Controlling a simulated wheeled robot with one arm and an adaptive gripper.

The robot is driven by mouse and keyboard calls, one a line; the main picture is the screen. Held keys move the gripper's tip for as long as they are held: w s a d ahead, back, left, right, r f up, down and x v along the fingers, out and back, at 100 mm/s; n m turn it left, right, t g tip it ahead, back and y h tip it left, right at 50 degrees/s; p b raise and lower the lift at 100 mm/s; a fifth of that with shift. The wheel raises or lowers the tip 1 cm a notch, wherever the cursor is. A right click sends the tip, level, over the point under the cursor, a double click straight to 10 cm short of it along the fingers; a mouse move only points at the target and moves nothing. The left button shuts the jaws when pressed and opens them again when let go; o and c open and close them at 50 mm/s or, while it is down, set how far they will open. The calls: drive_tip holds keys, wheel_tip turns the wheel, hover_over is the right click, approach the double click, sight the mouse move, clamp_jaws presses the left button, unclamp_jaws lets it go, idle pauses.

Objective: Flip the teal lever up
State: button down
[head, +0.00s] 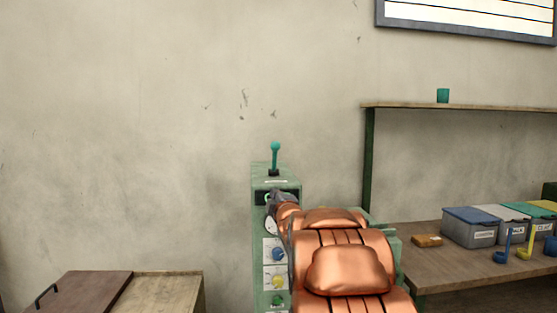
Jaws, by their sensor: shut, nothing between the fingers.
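The teal lever (276,157) stands on top of a green machine housing (262,183), in the middle of the head view. Its shaft points upward and ends in a round knob. A small dark base is at its foot. My gripper (271,208) is below the lever in the picture, in front of the upper part of the housing. It is shut and empty, with a visible gap between it and the knob. My copper-coloured arm hides much of the gripper and the housing's right side.
Blue, yellow and green knobs (278,254) sit on the housing's front. On the right, a bench (440,281) holds labelled bins (469,236) and ladles (526,243). A wooden chest (165,290) is at lower left.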

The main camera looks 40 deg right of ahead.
drive_tip(key=s+d+r+n+t, duration=0.2)
drive_tip(key=d+r+n+t, duration=0.1)
drive_tip(key=d+r+n, duration=0.1)
drive_tip(key=shift+d+r+t+b, duration=0.3)
drive_tip(key=shift+d+r+b, duration=0.1)
drive_tip(key=shift+d+r, duration=0.05)
drive_tip(key=shift+w, duration=0.1)
drive_tip(key=p, duration=0.4)
approach(277, 149)
drive_tip(key=x, duration=0.5)
drive_tip(key=shift+w+a+r, duration=0.1)
drive_tip(key=shift+w, duration=0.1)
drive_tip(key=shift+x, duration=1)
drive_tip(key=shift+p, duration=0.5)
